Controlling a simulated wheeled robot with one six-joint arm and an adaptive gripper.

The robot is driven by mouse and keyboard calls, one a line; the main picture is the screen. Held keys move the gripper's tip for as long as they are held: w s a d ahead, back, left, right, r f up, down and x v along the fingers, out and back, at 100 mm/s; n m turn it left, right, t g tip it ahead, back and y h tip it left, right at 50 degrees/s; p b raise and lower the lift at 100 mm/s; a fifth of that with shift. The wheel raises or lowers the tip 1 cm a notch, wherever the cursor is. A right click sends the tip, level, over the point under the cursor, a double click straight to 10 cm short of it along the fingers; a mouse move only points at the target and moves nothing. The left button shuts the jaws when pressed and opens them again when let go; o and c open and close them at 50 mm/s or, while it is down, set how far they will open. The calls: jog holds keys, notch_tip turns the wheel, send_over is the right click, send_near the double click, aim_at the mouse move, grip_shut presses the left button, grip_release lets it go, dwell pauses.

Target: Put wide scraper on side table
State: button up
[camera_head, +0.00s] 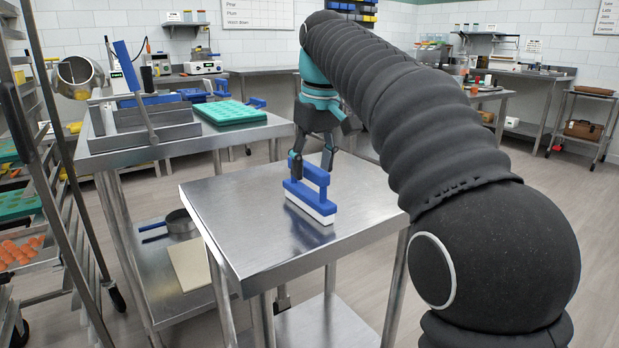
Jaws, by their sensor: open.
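The wide scraper (308,203) has a blue handle frame and a white lower edge. It stands upright on the steel side table (240,228), and its white edge appears to rest on the tabletop. My gripper (311,163) points down from above with its dark fingers open. The fingertips are at the top bar of the blue handle, one on each side as far as this view shows. I cannot tell whether they touch it.
A steel bench (150,145) at left holds a depositor machine with blue parts and a green mold tray (229,112). A rack with trays (62,180) stands at far left. A pan (180,222) and a pale board (190,264) lie on the lower shelf. The side table's top is otherwise clear.

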jog(key=r, duration=0.2)
jog(key=r+p, duration=0.1)
jog(key=r, duration=0.3)
jog(key=shift+s+d+p, duration=0.25)
jog(key=shift+s+p, duration=0.05)
jog(key=shift+s, duration=0.05)
jog(key=shift+s+d, duration=0.15)
jog(key=s+d+f+m+t, duration=0.1)
jog(key=s+d+f+m, duration=0.1)
jog(key=s+d+f, duration=0.3)
jog(key=s+d+f+m+t, duration=0.1)
jog(key=s+d+f, duration=0.3)
jog(key=s+f, duration=0.7)
jog(key=s+d+f+m+t+h, duration=0.1)
jog(key=s+d+f+m+t, duration=0.1)
jog(key=s+d+f, duration=0.3)
jog(key=s+f+m, duration=0.1)
jog(key=s+f, duration=0.3)
jog(key=s, duration=0.1)
jog(key=shift+d+m, duration=0.3)
jog(key=shift+m, duration=0.1)
